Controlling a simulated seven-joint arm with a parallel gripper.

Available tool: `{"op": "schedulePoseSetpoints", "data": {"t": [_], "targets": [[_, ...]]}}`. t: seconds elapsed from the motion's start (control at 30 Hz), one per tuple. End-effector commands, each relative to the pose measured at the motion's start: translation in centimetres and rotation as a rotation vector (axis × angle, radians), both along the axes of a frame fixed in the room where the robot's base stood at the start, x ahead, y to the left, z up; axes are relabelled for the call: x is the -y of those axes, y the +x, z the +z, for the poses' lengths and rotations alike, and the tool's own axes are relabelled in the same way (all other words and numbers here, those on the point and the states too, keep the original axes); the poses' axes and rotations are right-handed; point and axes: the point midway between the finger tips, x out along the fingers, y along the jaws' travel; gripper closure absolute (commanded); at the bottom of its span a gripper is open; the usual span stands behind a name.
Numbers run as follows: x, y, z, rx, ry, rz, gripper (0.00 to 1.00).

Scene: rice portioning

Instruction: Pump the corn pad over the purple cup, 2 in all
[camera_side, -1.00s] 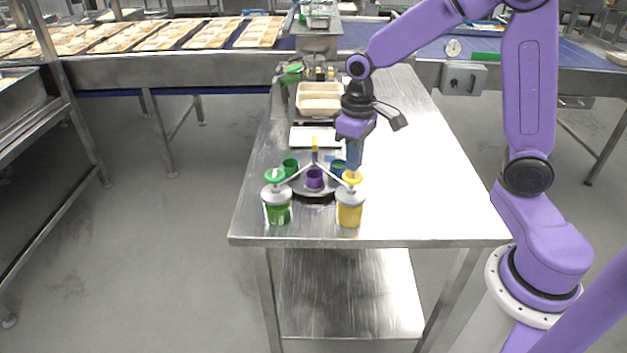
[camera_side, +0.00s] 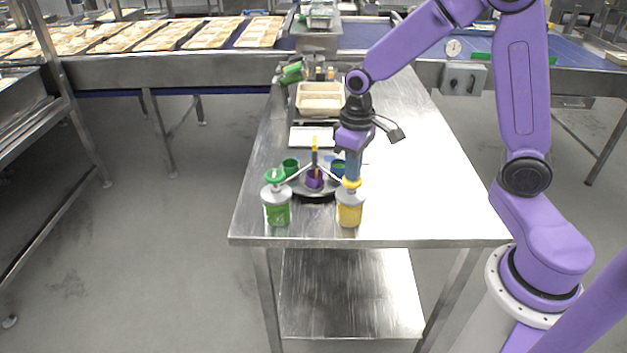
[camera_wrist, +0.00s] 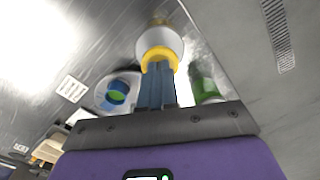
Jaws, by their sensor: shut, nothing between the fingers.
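The corn dispenser (camera_side: 349,211) is a clear jar of yellow with a grey lid and a yellow pad (camera_side: 351,183), near the table's front edge. My gripper (camera_side: 353,178) is shut and empty, pointing down with its blue fingertips on the yellow pad, which sits low near the lid. In the wrist view the fingertips (camera_wrist: 158,68) meet the yellow pad (camera_wrist: 157,54).
A green dispenser (camera_side: 277,211) with a green pad stands left of the corn one. Beige food trays (camera_side: 320,98) lie behind. The table's right side is clear.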

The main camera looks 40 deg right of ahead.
Motion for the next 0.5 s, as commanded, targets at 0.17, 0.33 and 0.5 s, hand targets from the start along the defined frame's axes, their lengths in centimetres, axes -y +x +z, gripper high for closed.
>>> {"op": "schedulePoseSetpoints", "data": {"t": [0.17, 0.33, 0.5], "targets": [[-0.03, -0.02, -0.37, -0.001, 0.000, 0.001, 1.00], [-0.04, -0.02, -0.33, -0.001, 0.000, 0.001, 1.00], [-0.06, 0.00, 0.33, -0.001, 0.000, 0.001, 1.00]]}}
